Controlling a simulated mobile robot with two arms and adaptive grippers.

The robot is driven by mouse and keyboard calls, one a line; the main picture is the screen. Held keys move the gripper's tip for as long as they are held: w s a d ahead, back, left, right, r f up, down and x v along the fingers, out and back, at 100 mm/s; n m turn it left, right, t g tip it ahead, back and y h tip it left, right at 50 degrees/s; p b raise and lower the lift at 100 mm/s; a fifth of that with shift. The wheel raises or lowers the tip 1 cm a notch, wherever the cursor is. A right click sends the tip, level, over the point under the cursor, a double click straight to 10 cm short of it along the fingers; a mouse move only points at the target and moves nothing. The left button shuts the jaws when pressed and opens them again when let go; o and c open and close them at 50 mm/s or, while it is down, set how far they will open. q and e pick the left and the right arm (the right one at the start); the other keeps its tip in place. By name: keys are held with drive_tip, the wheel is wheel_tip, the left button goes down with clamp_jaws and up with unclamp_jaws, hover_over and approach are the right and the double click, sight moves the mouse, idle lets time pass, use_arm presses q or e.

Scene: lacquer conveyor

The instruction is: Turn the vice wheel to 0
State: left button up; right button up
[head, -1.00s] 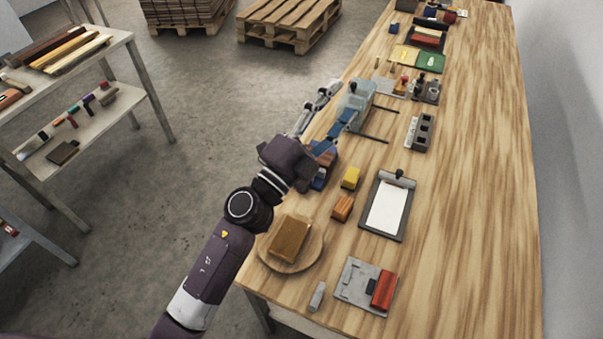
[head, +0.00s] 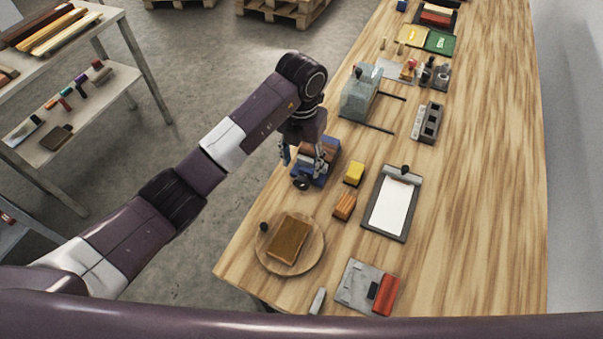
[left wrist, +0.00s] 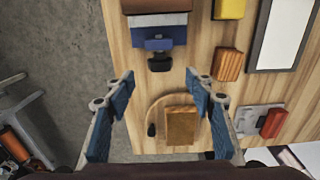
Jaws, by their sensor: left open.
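The blue vice (head: 324,174) stands at the left edge of the wooden bench, with a brown wooden piece on it. Its dark wheel (head: 302,184) faces the near side; in the left wrist view the wheel (left wrist: 160,64) shows at the upper middle, in front of the blue vice body (left wrist: 160,33). My left gripper (head: 304,162) points down above the vice and partly hides it. It is open and empty, and its blue-padded fingers (left wrist: 160,78) lie on either side of the wheel in the wrist view, apart from it. No number on the wheel is readable. My right gripper is out of view.
A round board (head: 268,262) with a brown block and a dark knob lies nearer than the vice. A yellow block (head: 354,173), an orange block (head: 344,206) and a clipboard (head: 391,205) lie to the right. A translucent box (head: 359,101) stands behind. The bench's right side is clear.

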sight(297, 178)
use_arm(q)
wheel_tip(297, 178, down, 8)
drive_tip(key=shift+s+r+p, duration=0.1)
drive_tip(key=shift+r+p, duration=0.15)
drive_tip(key=shift+p, duration=0.75)
drive_tip(key=c, duration=1.2)
drive_tip(key=shift+o, duration=0.2)
drive_tip(key=shift+a+f+g+h+b, duration=0.2)
drive_tip(key=shift+a+g+h+b, duration=0.2)
drive_tip(key=shift+h+b, duration=0.55)
drive_tip(key=h+b, duration=0.1)
drive_tip(key=b, duration=0.1)
drive_tip(key=g+h+b, duration=0.1)
drive_tip(key=b, duration=0.1)
drive_tip(key=h+b, duration=0.1)
drive_tip(key=b, duration=0.1)
drive_tip(key=shift+w+a+f+h, duration=0.2)
drive_tip(key=shift+w+h, duration=0.05)
drive_tip(key=shift+w, duration=0.05)
drive_tip(key=shift+r+g+h+b, duration=0.15)
drive_tip(key=shift+g+h+b, duration=0.3)
drive_tip(key=shift+b, duration=0.35)
drive_tip(key=shift+r, duration=0.1)
drive_tip(key=o, duration=1.2)
drive_tip(key=shift+c, duration=0.2)
